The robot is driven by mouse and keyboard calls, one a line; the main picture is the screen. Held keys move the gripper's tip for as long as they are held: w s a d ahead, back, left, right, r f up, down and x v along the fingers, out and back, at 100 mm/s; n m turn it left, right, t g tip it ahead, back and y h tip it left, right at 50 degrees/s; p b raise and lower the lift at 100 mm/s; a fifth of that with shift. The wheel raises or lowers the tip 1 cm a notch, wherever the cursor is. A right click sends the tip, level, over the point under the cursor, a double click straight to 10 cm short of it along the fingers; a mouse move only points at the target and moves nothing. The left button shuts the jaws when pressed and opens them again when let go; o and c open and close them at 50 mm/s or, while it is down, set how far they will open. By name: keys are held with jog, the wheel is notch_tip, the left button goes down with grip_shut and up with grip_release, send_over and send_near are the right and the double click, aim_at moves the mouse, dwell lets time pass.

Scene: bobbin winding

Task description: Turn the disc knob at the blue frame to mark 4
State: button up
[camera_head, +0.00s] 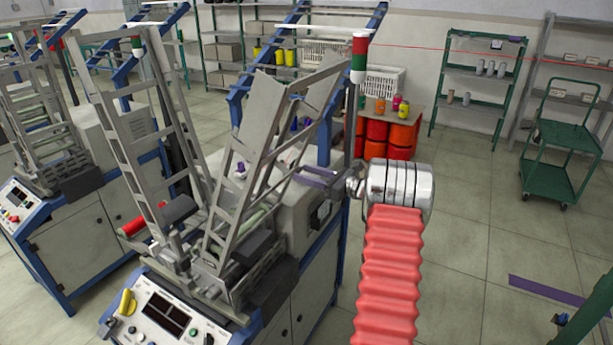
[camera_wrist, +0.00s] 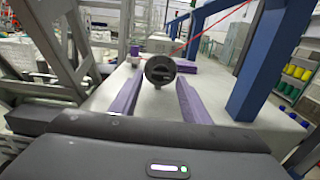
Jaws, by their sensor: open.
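The disc knob (camera_wrist: 160,69) is a dark round disc with a bar across its face, upright near the middle of the wrist view. It stands over a pale machine top by the blue frame (camera_wrist: 262,62), which rises to its right. My gripper (camera_wrist: 160,80) is open, with one purple finger on each side of the knob's place in the picture. Gaps show on both sides; I cannot tell how deep the knob sits between the fingers. No number marks are legible. In the head view my gripper (camera_head: 312,175) is beside the machine's upper right; I cannot make out the knob there.
A grey ladder-like frame (camera_head: 250,165) rises close left of my gripper. The blue frame's post (camera_head: 324,140) stands behind it. A red, white and green signal light (camera_head: 359,58) stands above.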

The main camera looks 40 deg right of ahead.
jog(key=v, duration=1.3)
jog(key=shift+s, duration=0.4)
jog(key=shift+d, duration=0.15)
